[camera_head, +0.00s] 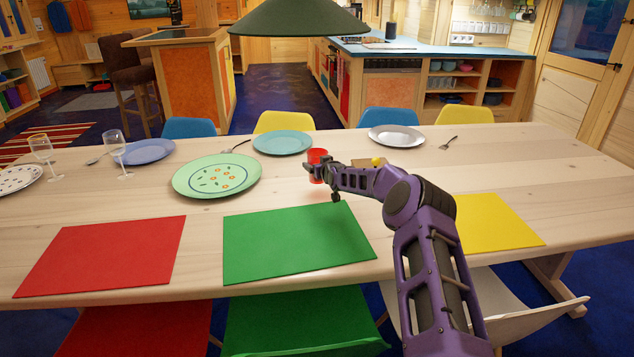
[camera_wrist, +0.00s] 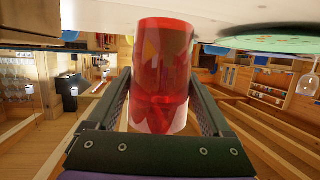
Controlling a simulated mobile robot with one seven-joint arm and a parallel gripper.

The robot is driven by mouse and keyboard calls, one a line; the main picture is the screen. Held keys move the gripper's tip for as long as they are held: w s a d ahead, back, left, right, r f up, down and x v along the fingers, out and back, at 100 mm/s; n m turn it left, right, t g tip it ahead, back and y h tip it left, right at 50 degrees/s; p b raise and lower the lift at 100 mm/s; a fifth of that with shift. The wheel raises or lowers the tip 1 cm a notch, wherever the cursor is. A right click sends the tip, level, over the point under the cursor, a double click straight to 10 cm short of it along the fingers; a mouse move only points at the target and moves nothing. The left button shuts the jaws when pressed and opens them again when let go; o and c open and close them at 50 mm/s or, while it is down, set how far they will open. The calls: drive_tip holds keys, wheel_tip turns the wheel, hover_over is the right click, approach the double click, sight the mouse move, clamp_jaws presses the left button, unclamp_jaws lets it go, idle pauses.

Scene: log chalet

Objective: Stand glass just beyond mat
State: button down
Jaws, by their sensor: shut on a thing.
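A red see-through glass (camera_head: 317,155) is upright over the table beyond the far edge of the green mat (camera_head: 290,245). My gripper (camera_head: 313,168) is shut on the glass, with a finger on either side of it. The wrist view shows the red glass (camera_wrist: 162,70) filling the space between the fingers, with the picture upside down. I cannot tell whether the base of the glass touches the wood. A red mat (camera_head: 105,255) lies left of the green mat, and a yellow mat (camera_head: 497,222) lies to the right, partly behind my arm.
A green patterned plate (camera_head: 216,177) lies left of the glass, and a teal plate (camera_head: 283,143) lies behind it. A small yellow thing (camera_head: 377,161) is just right of my gripper. Two wine glasses (camera_head: 118,150) stand at the left. Bare wood (camera_head: 540,185) is free at the right.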

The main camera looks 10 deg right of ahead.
drive_tip(key=shift+f, duration=2.4)
drive_tip(key=shift+f, duration=0.1)
unclamp_jaws()
drive_tip(key=shift+f, duration=0.15)
drive_tip(key=shift+r, duration=0.25)
drive_tip(key=shift+s+r, duration=0.25)
drive_tip(key=shift+s, duration=0.25)
drive_tip(key=p+v, duration=0.1)
drive_tip(key=v, duration=0.9)
drive_tip(key=shift+s+d+p, duration=0.15)
drive_tip(key=shift+s+p, duration=0.15)
drive_tip(key=shift+s, duration=0.1)
